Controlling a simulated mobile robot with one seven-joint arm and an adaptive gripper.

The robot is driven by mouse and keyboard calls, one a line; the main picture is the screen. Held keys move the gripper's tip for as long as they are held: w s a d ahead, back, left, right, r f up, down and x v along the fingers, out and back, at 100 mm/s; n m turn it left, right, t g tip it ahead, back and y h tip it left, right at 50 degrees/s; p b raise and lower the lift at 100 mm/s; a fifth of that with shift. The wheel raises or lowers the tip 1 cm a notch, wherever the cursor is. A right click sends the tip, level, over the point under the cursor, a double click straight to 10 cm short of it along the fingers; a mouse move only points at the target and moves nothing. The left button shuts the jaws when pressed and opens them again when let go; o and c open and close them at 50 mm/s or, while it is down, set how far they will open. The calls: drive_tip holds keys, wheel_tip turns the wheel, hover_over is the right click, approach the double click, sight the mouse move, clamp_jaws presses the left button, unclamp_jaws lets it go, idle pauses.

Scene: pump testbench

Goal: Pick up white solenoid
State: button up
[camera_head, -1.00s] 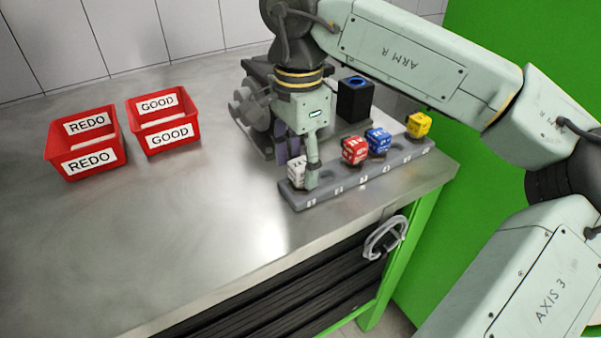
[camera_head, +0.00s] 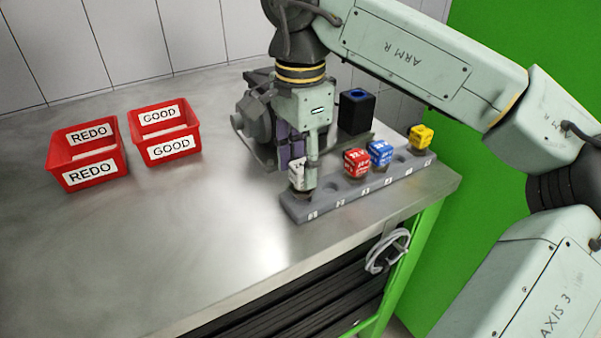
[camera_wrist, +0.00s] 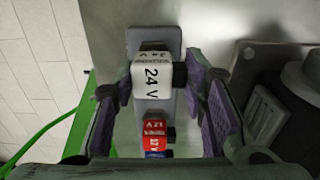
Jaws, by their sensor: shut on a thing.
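The white solenoid (camera_head: 297,179) is a small cube at the near left end of the grey rack (camera_head: 325,205). In the wrist view the white solenoid (camera_wrist: 152,78) shows its "24 V" label between the purple finger pads. My gripper (camera_head: 303,182) points down and is shut on it, one finger on each side. The solenoid looks slightly raised from its slot, but a finger hides part of it and its lower end is hard to see.
A red solenoid (camera_head: 356,162), a blue one (camera_head: 380,152) and a yellow one (camera_head: 421,136) stand along the rack. A black block (camera_head: 356,112) and grey pump machinery (camera_head: 258,125) are behind. Red REDO (camera_head: 88,176) and GOOD (camera_head: 172,149) bins stand left; the bench front is clear.

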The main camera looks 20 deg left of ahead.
drive_tip(key=shift+r, duration=0.65)
drive_tip(key=s+d+b, duration=0.1)
drive_tip(key=s+d, duration=0.2)
drive_tip(key=d, duration=0.4)
drive_tip(key=s+d+r+b, duration=0.1)
drive_tip(key=s+d, duration=0.1)
drive_tip(key=d, duration=0.6)
drive_tip(key=shift+s+r+b, duration=0.3)
drive_tip(key=shift+s+b, duration=0.1)
